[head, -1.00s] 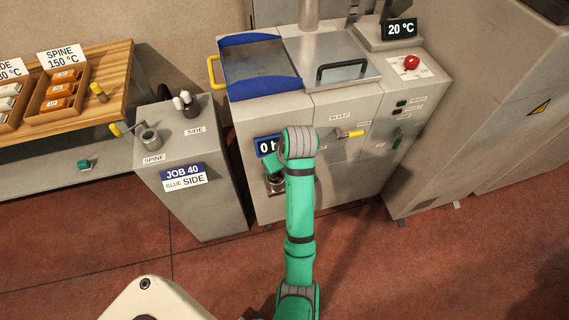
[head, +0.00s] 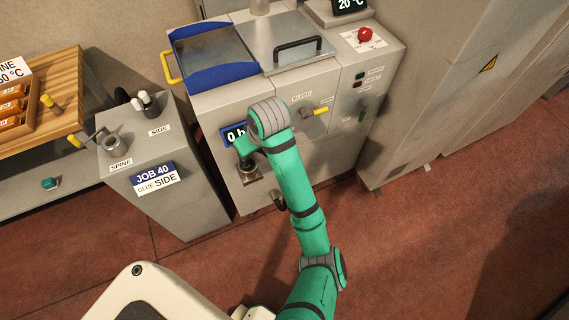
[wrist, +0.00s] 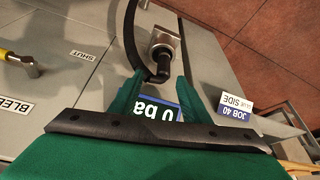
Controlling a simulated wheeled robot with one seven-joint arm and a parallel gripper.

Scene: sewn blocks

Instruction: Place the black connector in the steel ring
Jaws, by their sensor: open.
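In the wrist view the black connector (wrist: 163,68) hangs on a black hose, in front of a square steel mount with a round steel ring (wrist: 163,38). I cannot tell whether the connector touches the ring. My gripper (wrist: 158,90) is open; its green fingers stand either side of the connector's near end, with no grip visible. In the head view my gripper (head: 243,148) points down at the machine's front, just above the steel mount (head: 249,178). My arm hides part of that front, and the connector is not clear there.
A blue pressure display (head: 234,135) sits right behind my gripper. A yellow-handled BLEED lever (head: 316,111) is to the right. A grey pedestal (head: 165,190) with a steel cup (head: 114,145) stands left. The red floor in front is open.

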